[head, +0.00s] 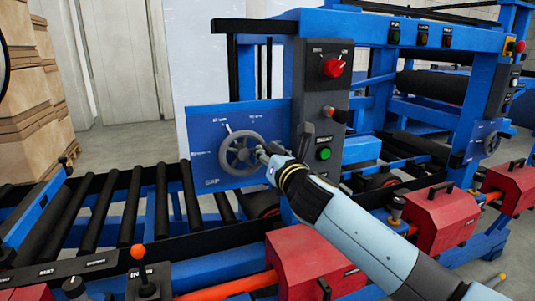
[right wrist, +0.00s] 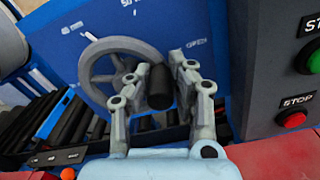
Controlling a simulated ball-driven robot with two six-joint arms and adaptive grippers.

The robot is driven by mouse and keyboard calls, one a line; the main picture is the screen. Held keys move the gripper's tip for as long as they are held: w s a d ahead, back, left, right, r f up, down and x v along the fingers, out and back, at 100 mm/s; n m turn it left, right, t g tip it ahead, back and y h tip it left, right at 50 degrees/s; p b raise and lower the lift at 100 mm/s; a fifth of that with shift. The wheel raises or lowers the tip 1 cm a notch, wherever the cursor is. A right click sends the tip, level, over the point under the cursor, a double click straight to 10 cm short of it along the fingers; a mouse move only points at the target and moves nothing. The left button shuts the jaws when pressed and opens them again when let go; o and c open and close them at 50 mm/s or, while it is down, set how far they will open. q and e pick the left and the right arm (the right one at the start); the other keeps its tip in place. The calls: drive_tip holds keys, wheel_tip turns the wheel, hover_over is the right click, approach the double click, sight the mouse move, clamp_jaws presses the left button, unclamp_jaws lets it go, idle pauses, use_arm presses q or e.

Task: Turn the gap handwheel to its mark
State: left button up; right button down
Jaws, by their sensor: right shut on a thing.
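The grey gap handwheel (head: 240,153) stands on a blue panel (head: 205,118) with white labels and "GAP" below it. A white mark line (head: 228,128) shows at the wheel's upper left. My right gripper (head: 263,153) is at the wheel's right side. In the right wrist view the handwheel (right wrist: 92,68) is at the upper left, and the gripper (right wrist: 160,85) is shut on its black handle (right wrist: 161,94), which sits between the fingers. The fingers hide part of the rim. My left gripper is not in view.
A grey control box (head: 318,100) with a red knob (head: 333,67) and green button (head: 323,153) stands just right of the panel. Black rollers (head: 125,205) lie to the left. Red housings (head: 442,215) line the front right.

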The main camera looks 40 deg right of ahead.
sight(241, 176)
drive_tip(key=f+m+b, duration=0.1)
drive_tip(key=m+b, duration=0.1)
drive_tip(key=m, duration=0.1)
drive_tip(key=shift+f, duration=0.35)
drive_tip(key=shift+w+a+f+m+b, duration=0.25)
drive_tip(key=shift+a+f+m+b, duration=0.6)
drive_tip(key=shift+m+b, duration=1.65)
drive_tip(key=shift+w+a+f+m+b, duration=0.2)
drive_tip(key=shift+a+f+m+b, duration=0.7)
drive_tip(key=shift+m, duration=3)
drive_tip(key=shift+w+a+f+m+b, duration=0.25)
drive_tip(key=shift+a+f+m+b, duration=0.3)
drive_tip(key=shift+a+m+b, duration=1.8)
drive_tip(key=shift+d+m+p, duration=0.45)
drive_tip(key=shift+d+m, duration=0.5)
drive_tip(key=shift+d, duration=0.25)
drive_tip(key=c, duration=1.1)
unclamp_jaws()
drive_tip(key=shift+a, duration=0.15)
drive_tip(key=shift+c, duration=0.2)
drive_tip(key=shift+r, duration=0.1)
